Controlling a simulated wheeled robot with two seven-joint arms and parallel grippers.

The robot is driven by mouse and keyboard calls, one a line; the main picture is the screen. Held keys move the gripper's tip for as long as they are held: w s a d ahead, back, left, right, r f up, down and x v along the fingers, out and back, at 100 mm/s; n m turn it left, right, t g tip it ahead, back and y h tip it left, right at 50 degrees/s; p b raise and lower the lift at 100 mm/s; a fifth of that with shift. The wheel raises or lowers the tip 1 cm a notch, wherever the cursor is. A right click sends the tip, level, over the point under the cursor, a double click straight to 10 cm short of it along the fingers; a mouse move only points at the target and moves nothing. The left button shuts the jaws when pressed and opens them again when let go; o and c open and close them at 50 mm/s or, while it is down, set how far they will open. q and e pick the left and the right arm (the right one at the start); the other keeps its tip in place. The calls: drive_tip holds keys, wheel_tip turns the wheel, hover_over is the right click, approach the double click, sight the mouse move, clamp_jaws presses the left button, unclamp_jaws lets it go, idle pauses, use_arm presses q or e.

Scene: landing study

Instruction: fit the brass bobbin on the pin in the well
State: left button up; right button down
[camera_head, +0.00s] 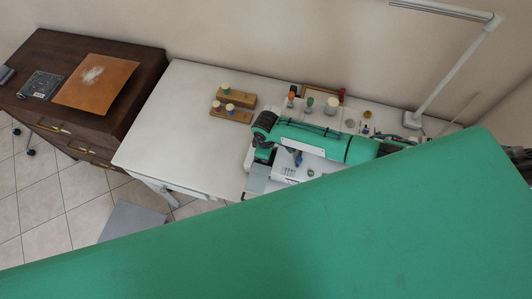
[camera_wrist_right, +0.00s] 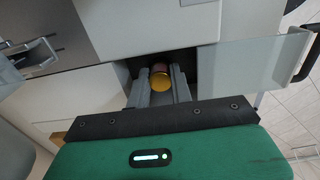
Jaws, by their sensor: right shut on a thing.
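In the right wrist view, my right gripper (camera_wrist_right: 160,88) is shut on the brass bobbin (camera_wrist_right: 160,81), whose round gold end faces the camera between the two grey fingers. The bobbin is in front of a dark opening (camera_wrist_right: 143,66) in a pale machine body. I cannot tell how far in it is or whether it touches anything. The pin is hidden. The bobbin and right gripper cannot be made out there. My left gripper is not in view.
A large green surface, apparently my arm, covers the head view's foreground. Wooden racks with spools (camera_head: 232,108) stand left of the machine. A lamp (camera_head: 455,75) stands right. In the right wrist view, a pale panel (camera_wrist_right: 250,65) sits close beside the fingers.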

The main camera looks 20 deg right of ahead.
drive_tip(key=shift+f, duration=0.25)
idle(0.7)
drive_tip(key=c, duration=1.2)
unclamp_jaws()
drive_tip(key=shift+o, duration=0.2)
wheel_tip(320, 180, up, 14)
drive_tip(key=b, duration=0.3)
drive_tip(key=shift+f, duration=0.15)
